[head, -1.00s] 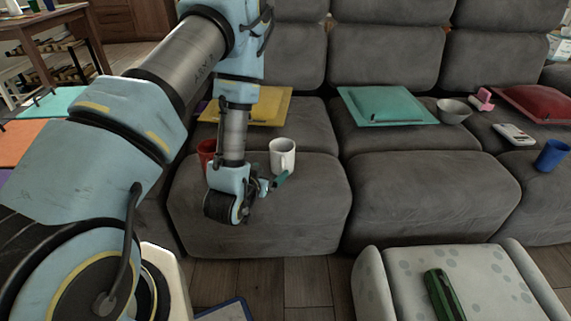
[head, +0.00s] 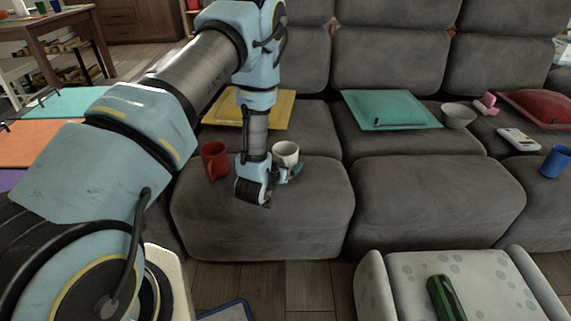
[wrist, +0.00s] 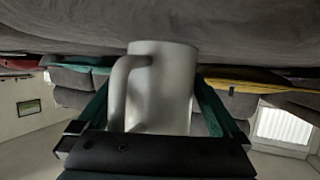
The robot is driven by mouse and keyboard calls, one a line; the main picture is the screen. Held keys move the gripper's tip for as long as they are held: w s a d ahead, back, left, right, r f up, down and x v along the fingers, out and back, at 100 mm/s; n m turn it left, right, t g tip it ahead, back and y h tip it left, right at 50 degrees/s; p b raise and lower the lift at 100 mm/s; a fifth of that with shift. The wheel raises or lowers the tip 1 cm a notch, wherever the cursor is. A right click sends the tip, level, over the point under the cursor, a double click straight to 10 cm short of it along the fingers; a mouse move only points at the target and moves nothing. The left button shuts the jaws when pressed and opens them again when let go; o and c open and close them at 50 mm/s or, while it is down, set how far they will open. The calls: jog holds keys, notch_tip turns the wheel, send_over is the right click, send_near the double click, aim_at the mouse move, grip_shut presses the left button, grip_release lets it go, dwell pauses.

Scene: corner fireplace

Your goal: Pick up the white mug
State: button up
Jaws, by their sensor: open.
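The white mug (head: 285,150) stands on the grey sofa's left seat, partly hidden behind my gripper in the head view. My gripper (head: 288,174) is low over the seat, at the near side of the mug. In the wrist view, which is upside down, the mug (wrist: 160,92) fills the middle, its handle to the left. The green fingers of my gripper (wrist: 153,90) are apart, one on each side of the mug, with gaps showing. The gripper is open and holds nothing.
A red mug (head: 214,160) stands just left of my gripper on the same seat. A yellow cushion (head: 272,108) lies behind. A teal cushion (head: 390,108), a grey bowl (head: 457,115) and a blue cup (head: 556,160) are farther right. The middle seat's front is clear.

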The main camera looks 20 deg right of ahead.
jog(key=c, duration=1.3)
jog(key=shift+c, duration=0.5)
jog(key=shift+r, duration=0.1)
